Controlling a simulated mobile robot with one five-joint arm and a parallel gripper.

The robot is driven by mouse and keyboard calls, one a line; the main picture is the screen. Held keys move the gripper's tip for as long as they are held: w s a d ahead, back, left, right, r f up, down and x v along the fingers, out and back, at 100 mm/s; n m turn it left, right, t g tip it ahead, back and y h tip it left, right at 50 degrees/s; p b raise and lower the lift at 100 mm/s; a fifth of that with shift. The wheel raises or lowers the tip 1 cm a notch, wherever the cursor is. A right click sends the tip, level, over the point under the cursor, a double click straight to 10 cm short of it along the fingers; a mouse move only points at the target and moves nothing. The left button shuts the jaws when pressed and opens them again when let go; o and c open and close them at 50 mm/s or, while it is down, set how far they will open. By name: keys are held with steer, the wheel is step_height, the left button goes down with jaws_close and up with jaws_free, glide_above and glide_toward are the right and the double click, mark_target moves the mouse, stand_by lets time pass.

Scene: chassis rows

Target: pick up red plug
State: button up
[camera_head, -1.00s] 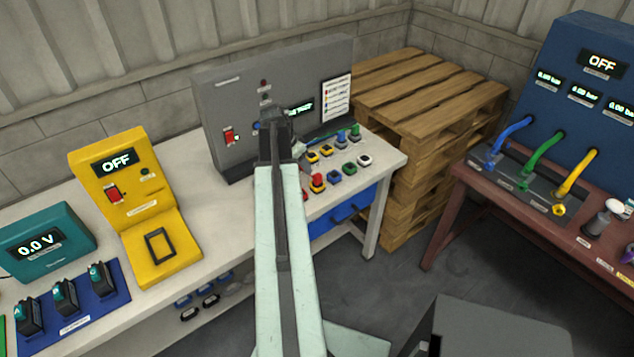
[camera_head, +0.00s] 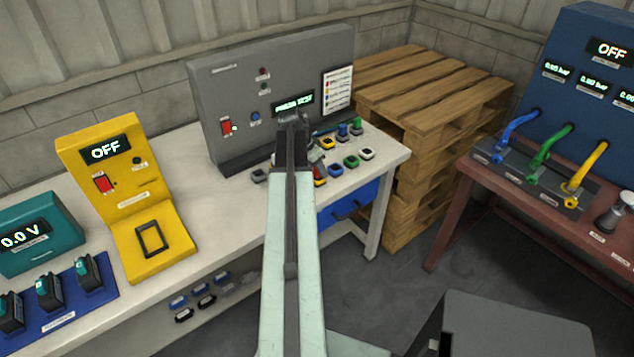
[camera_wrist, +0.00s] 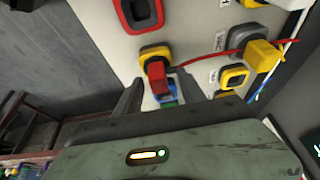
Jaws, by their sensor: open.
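A red plug (camera_wrist: 157,78) stands in a yellow-rimmed socket (camera_wrist: 154,52) in the wrist view. In the head view only a bit of red beside my arm may be this plug; my arm hides most of that spot. My gripper (camera_wrist: 157,92) is open, with one dark finger on each side of the plug's near end. I cannot tell whether either finger touches it. Blue and green pieces show between the fingers, closer to my palm. In the head view my wrist is over the white bench (camera_head: 225,190), in front of the grey test panel (camera_head: 270,85).
A red-rimmed socket (camera_wrist: 140,12) lies beyond the plug. A yellow plug (camera_wrist: 262,55) and a thin red cable (camera_wrist: 205,63) are to the right. In the head view, wooden pallets (camera_head: 430,90) stand right of the bench, and a yellow device (camera_head: 125,195) is at left.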

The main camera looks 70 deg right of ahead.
jaws_close()
